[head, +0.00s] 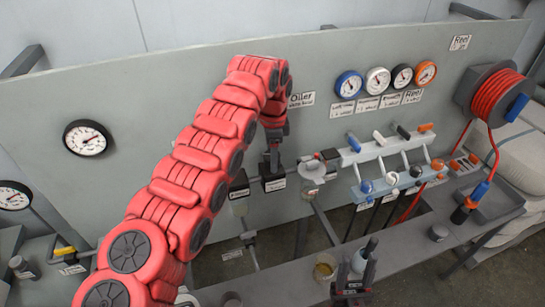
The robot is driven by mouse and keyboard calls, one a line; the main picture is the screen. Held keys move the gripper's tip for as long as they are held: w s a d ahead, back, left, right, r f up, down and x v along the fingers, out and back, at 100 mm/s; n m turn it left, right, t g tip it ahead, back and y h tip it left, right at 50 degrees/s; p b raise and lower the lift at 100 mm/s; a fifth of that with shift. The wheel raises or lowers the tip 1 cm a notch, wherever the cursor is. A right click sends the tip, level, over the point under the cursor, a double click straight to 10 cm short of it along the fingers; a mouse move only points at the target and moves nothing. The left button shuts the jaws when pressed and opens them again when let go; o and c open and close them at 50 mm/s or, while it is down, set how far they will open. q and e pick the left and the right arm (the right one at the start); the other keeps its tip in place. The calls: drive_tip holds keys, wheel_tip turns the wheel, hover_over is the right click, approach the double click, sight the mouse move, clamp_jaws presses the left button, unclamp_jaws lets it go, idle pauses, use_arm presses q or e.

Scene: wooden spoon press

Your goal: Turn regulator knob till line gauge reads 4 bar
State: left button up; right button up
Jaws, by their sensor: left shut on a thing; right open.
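My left arm comes in from the left and arches over the bench. My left gripper (272,160) points down at the panel's pipe fittings and is shut on what appears to be the regulator knob, mostly hidden by the fingers. A dark regulator body (273,183) with a label sits just below it. A round white gauge with a black rim (87,138) hangs on the panel at left; its marks are too small to read. I cannot tell which gauge is the line gauge. My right gripper (352,284) is open at the bottom, low over the bench front.
Gauges with blue (348,85), white (377,80), black (402,76) and orange (425,72) rims line the panel. Below them is a valve manifold (385,148). A red hose reel (495,95) is at right.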

idle(0.5)
use_arm(q)
drive_tip(key=o, duration=1.4)
drive_tip(key=shift+c, duration=0.2)
drive_tip(key=shift+w+r, duration=0.1)
drive_tip(key=shift+r, duration=0.5)
wheel_tip(320, 180, up, 5)
drive_tip(key=shift+d+f+p, duration=0.1)
drive_tip(key=shift+p, duration=0.45)
wheel_tip(320, 180, up, 12)
drive_tip(key=p, duration=1.1)
drive_tip(key=shift+f, duration=0.25)
drive_tip(key=shift+f, duration=0.1)
